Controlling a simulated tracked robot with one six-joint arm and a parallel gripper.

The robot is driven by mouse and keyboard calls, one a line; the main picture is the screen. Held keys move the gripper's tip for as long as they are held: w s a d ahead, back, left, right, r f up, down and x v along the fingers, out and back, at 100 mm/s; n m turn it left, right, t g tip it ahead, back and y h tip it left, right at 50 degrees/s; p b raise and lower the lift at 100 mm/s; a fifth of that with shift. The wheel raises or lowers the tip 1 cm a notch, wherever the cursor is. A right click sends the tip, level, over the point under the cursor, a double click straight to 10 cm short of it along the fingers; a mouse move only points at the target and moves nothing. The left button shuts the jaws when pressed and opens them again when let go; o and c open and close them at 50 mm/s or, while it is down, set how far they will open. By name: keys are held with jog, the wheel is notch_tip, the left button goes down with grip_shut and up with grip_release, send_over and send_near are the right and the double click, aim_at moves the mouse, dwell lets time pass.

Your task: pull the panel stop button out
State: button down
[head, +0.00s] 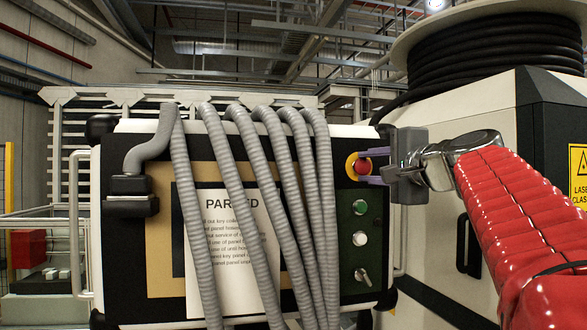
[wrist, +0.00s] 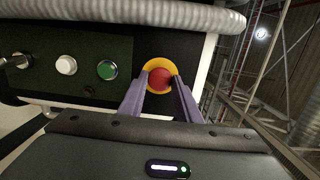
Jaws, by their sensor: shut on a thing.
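The panel stop button (head: 362,166) is a red knob on a yellow ring, at the top right of the panel in the head view. In the wrist view the red stop button (wrist: 161,80) shows between the tips of two purple fingers. My gripper (head: 366,167) reaches in from the right and is shut on the stop button, one finger on each side of it. It also shows in the wrist view (wrist: 160,88). The fingers hide part of the ring. How far the button stands out of the panel cannot be told.
Below the stop button are a green button (head: 360,207), a white button (head: 360,239) and a key switch (head: 363,276). Grey hoses (head: 257,180) hang over the panel and a paper notice (head: 235,250). A cabinet with a black cable reel (head: 495,55) stands right.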

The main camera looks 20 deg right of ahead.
jog(key=shift+s+f, duration=0.2)
jog(key=shift+f, duration=0.05)
jog(key=c, duration=1.3)
grip_release()
jog(key=shift+s+a+r, duration=0.1)
jog(key=shift+s+r, duration=0.05)
